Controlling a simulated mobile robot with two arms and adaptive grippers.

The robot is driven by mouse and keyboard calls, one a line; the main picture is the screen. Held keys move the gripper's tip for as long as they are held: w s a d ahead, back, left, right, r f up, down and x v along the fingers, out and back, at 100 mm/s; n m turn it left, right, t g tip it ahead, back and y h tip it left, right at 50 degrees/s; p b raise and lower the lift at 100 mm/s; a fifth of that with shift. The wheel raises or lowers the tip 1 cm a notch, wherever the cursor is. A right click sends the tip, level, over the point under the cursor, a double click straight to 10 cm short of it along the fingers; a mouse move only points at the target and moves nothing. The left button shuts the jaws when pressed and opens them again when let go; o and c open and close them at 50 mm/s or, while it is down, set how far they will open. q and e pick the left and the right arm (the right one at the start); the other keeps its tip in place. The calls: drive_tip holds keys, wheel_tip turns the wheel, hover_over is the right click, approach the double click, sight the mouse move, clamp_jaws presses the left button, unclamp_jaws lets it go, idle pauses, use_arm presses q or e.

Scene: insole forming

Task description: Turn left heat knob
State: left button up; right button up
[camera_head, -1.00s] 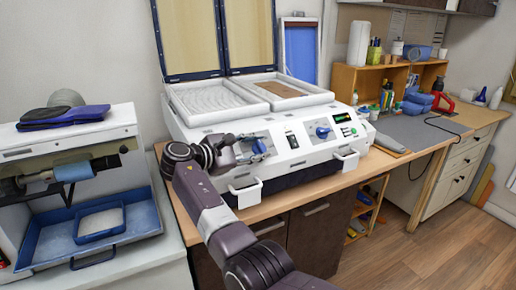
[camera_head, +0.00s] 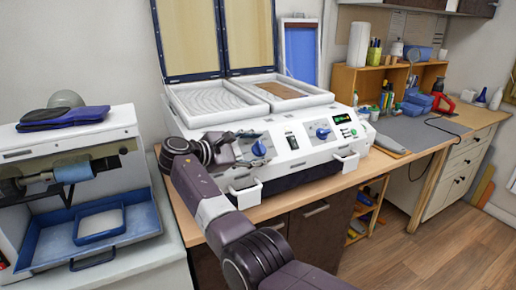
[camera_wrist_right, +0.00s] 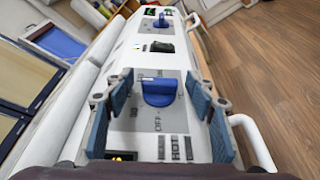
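The left heat knob (camera_head: 259,149) is blue and sits on the front panel of the white forming machine (camera_head: 318,152). In the right wrist view the knob (camera_wrist_right: 159,92) stands between my right gripper's blue-padded fingers, its grip bar lying roughly across the gap. My right gripper (camera_wrist_right: 158,86) is open, with a visible gap between each pad and the knob. In the head view the right gripper (camera_head: 247,150) reaches the knob from the left and partly hides the panel around it. My left gripper is out of view.
A second blue knob (camera_head: 322,133) and a green display (camera_head: 342,119) are farther right on the panel. A black switch (camera_head: 292,141) lies between the knobs. White handles (camera_head: 347,161) stick out below. The machine's lid (camera_head: 250,35) is open.

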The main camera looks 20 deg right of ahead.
sight(239, 172)
drive_tip(key=shift+a, duration=0.15)
drive_tip(key=v, duration=0.7)
drive_tip(key=shift+s+a, duration=0.1)
idle(0.4)
